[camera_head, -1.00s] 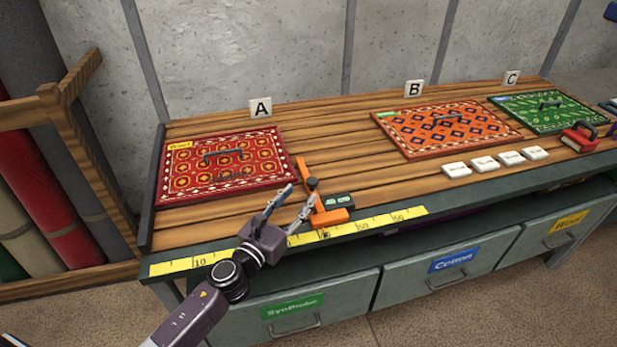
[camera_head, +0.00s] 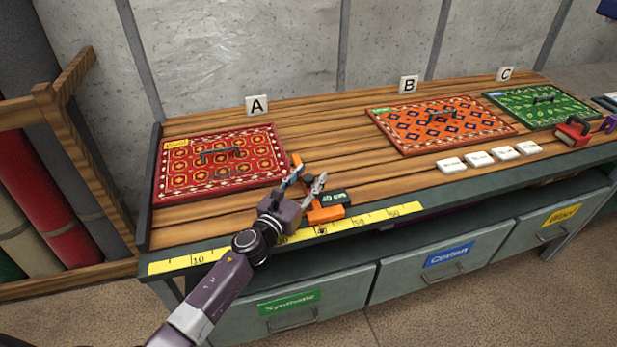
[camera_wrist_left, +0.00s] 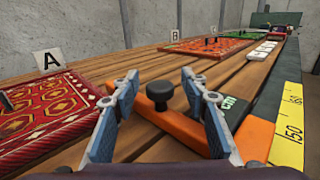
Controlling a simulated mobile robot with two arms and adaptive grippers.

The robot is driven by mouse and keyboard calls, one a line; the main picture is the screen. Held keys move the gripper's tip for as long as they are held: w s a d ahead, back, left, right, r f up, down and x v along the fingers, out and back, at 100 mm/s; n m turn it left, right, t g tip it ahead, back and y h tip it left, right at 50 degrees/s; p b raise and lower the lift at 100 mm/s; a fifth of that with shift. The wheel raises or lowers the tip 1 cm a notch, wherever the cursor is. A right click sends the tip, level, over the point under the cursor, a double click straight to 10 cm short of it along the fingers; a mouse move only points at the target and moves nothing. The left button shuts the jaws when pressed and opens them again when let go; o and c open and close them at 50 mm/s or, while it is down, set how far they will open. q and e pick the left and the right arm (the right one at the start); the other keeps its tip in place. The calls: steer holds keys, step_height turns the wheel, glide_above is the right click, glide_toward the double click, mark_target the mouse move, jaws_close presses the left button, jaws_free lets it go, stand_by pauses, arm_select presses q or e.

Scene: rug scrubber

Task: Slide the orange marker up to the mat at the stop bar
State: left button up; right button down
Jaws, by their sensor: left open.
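The orange marker (camera_head: 326,213) is an L-shaped piece with a black knob and a small dark "cm" display. It lies at the ruler edge, its long arm reaching back beside the red mat (camera_head: 178,181). The black knob (camera_wrist_left: 186,97) shows in the left wrist view. My left gripper (camera_head: 306,181) is open over the marker, its fingers on either side of the knob in the wrist view; whether they touch it I cannot tell. The red patterned mat, by sign A, lies near the dark bar (camera_head: 148,190) at the table's left end. My right gripper is not in view.
A yellow ruler (camera_head: 390,217) runs along the front edge. An orange mat (camera_head: 410,143), a green mat (camera_head: 540,112) and several white tags (camera_head: 478,160) lie to the right. A red-and-black tool (camera_head: 575,133) sits at far right. A wooden rack (camera_head: 62,130) stands left.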

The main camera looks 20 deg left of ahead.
arm_select(q)
steer(key=c, duration=1)
steer(key=shift+s+a+f, duration=0.1)
steer(key=shift+s+a, duration=0.2)
steer(key=shift+a, duration=0.25)
steer(key=o, duration=1)
steer(key=s, duration=0.4)
steer(key=s+a, duration=0.1)
steer(key=s, duration=0.3)
steer(key=s+a, duration=0.1)
steer(key=s, duration=0.3)
steer(key=shift+a, duration=0.1)
